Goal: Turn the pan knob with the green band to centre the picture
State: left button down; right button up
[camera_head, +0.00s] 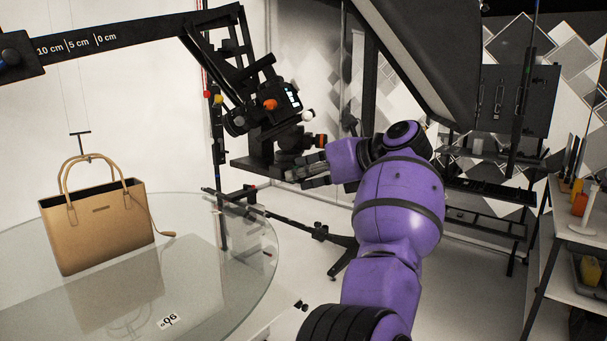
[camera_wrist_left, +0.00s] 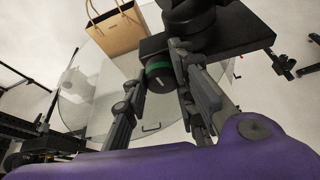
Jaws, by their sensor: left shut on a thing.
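The pan knob (camera_wrist_left: 158,79) is a dark cylinder with a green band, below the dark camera head in the left wrist view. My left gripper (camera_head: 303,170) is shut on this knob, with its fingers on either side of it. In the head view the gripper reaches the camera mount from the right, and I cannot make out the green band there. The camera (camera_head: 279,106) sits tilted on its mount, with a small lit screen. The tan handbag (camera_head: 100,225) stands upright on the glass turntable (camera_head: 215,275). My right gripper is not in view.
A black boom (camera_head: 120,35) with a centimetre scale runs above the bag. A dark plate (camera_head: 245,162) lies under the camera mount. A large dark panel (camera_head: 430,60) hangs above my arm. Shelves with small bottles (camera_head: 580,203) stand at the right.

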pick_arm(q)
jog(key=c, duration=1.6)
grip_release()
jog(key=shift+s+a+f, duration=0.1)
jog(key=shift+a+f, duration=0.05)
jog(key=shift+f, duration=0.15)
jog(key=shift+o, duration=0.2)
jog(key=shift+r, duration=0.15)
jog(key=v, duration=1.1)
jog(key=shift+s+d+r, duration=0.15)
jog(key=shift+d+r, duration=0.05)
jog(key=shift+d, duration=0.1)
